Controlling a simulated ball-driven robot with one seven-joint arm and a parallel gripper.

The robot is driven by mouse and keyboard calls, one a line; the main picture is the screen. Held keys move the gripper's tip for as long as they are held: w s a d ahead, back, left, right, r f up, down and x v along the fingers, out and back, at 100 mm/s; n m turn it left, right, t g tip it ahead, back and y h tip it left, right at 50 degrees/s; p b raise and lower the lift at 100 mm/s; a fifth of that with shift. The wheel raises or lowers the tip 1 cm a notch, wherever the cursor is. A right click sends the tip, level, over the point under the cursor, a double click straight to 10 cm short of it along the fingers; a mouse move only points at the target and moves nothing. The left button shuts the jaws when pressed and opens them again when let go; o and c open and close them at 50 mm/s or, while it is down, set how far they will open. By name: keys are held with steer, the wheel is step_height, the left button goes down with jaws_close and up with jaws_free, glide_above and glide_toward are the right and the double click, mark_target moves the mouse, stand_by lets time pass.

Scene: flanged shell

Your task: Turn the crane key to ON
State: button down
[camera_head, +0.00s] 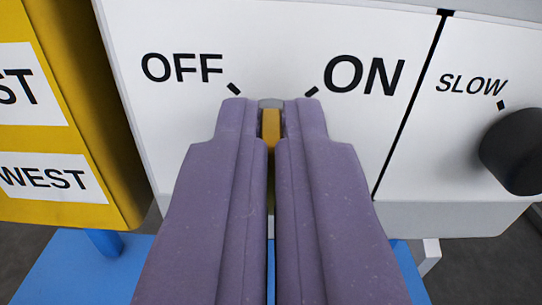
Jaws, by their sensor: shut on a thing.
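My gripper (270,110) has two purple fingers that reach up to a white panel (200,110). They are shut on a thin yellow key (271,128), whose edge shows between them. The key looks about upright, between the two marks. Most of the key is hidden by the fingers.
A black knob (515,150) stands out at the right beside the SLOW label (471,85). A yellow box (75,130) with white labels is close at the left. A blue surface (60,272) lies below the panel.

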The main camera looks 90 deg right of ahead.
steer(key=shift+s+f+m+b, duration=0.1)
steer(key=shift+m+b, duration=1.55)
steer(key=shift+m, duration=0.65)
steer(key=shift+s+m+b, duration=0.1)
steer(key=shift+m+b, duration=1.5)
steer(key=shift+m, duration=0.7)
steer(key=c, duration=1.3)
jaws_free()
